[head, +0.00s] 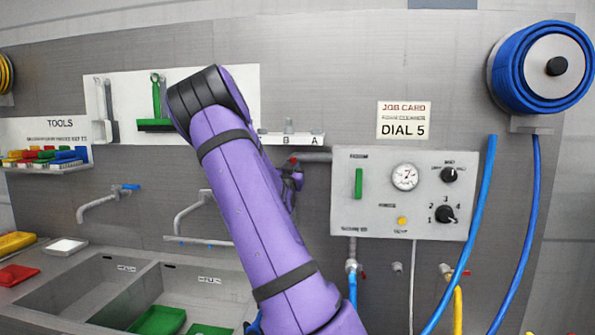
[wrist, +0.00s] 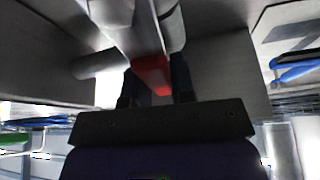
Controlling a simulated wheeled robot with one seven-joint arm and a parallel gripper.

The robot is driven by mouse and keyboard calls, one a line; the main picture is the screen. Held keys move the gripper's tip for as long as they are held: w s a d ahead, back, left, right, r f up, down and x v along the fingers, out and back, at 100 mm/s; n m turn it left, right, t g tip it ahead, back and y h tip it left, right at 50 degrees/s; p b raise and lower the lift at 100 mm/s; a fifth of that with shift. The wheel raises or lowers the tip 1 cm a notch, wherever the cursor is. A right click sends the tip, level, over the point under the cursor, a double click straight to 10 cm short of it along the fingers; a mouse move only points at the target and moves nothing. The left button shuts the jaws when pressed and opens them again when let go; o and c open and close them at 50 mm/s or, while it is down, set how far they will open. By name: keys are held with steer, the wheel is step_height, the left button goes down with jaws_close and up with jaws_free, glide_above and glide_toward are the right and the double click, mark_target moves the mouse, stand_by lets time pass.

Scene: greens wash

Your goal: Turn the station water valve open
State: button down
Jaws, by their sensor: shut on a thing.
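The station water valve shows as a red handle (wrist: 152,76) on a grey pipe body in the wrist view. My gripper (wrist: 155,90) is at the handle, with its two dark fingers on either side and shut on it. In the head view my gripper (head: 290,175) is mostly hidden behind my purple arm, beside the left edge of the control panel (head: 375,222). A bit of the red handle (head: 293,160) shows there, below the grey pipe (head: 316,157). I cannot tell the handle's exact angle.
The panel carries a green lever (head: 358,183), a gauge (head: 404,177) and black dials. A blue hose reel (head: 541,68) hangs at the right, with blue hoses below. Sinks (head: 75,285) and faucets are at the left.

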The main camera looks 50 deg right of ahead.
steer(key=shift+w+a+f+n+t+y, duration=0.15)
steer(key=shift+w+n+t, duration=0.15)
steer(key=shift+n, duration=0.3)
steer(key=shift+w+a+r+n+t+y, duration=0.1)
steer(key=shift+w+a+n+t+y, duration=0.1)
steer(key=shift+n+t, duration=0.3)
steer(key=c, duration=1)
jaws_free()
steer(key=shift+w, duration=0.1)
steer(key=shift+o, duration=0.2)
steer(key=shift+a, duration=0.1)
steer(key=v, duration=1)
steer(key=shift+a+f, duration=0.2)
steer(key=shift+a, duration=0.05)
